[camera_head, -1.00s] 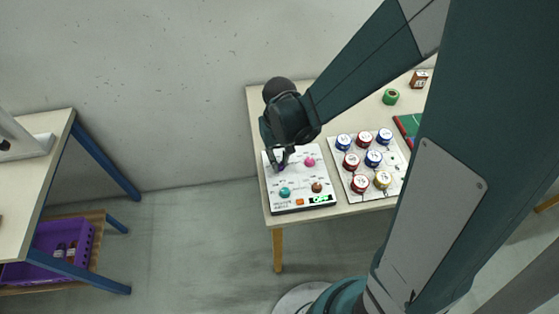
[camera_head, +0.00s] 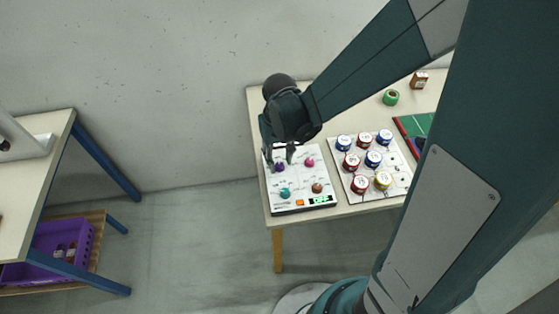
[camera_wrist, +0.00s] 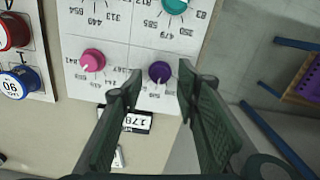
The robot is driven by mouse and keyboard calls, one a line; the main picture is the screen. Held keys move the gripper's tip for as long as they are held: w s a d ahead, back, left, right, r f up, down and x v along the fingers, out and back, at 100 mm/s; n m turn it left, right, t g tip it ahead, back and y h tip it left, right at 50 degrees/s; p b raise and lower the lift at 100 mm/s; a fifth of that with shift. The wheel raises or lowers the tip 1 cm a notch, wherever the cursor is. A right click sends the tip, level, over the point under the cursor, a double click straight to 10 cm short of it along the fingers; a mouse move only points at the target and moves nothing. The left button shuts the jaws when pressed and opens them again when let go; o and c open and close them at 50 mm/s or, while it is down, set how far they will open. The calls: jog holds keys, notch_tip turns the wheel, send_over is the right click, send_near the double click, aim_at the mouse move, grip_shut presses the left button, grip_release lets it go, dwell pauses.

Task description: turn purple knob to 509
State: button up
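The purple knob (camera_head: 280,168) sits at the upper left of the white control panel (camera_head: 300,203). In the wrist view the purple knob (camera_wrist: 160,72) shows between my two fingertips, on a white field with small printed numbers. My gripper (camera_head: 279,158) is open, above the knob and just behind it in the head view. The fingers of my gripper (camera_wrist: 158,78) are spread wide and appear clear of the knob on both sides. Which number the knob points to is too small to tell.
A board (camera_head: 401,172) with several blue, red and yellow round pieces lies to the right. Green tape (camera_head: 391,97) lies farther back.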

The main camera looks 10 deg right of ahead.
aim_at(280, 165)
notch_tip(280, 165, up, 11)
dwell(0.8)
jog(key=shift+d, duration=0.1)
dwell(0.5)
jog(key=s+d+r+m+t, duration=0.2)
jog(key=s+d+r+t, duration=0.5)
jog(key=s+d+r, duration=0.4)
jog(key=shift+d+r, duration=0.35)
jog(key=shift+r, duration=0.35)
dwell(0.5)
jog(key=shift+s, duration=0.1)
dwell(3.0)
jog(key=shift+c, duration=1.4)
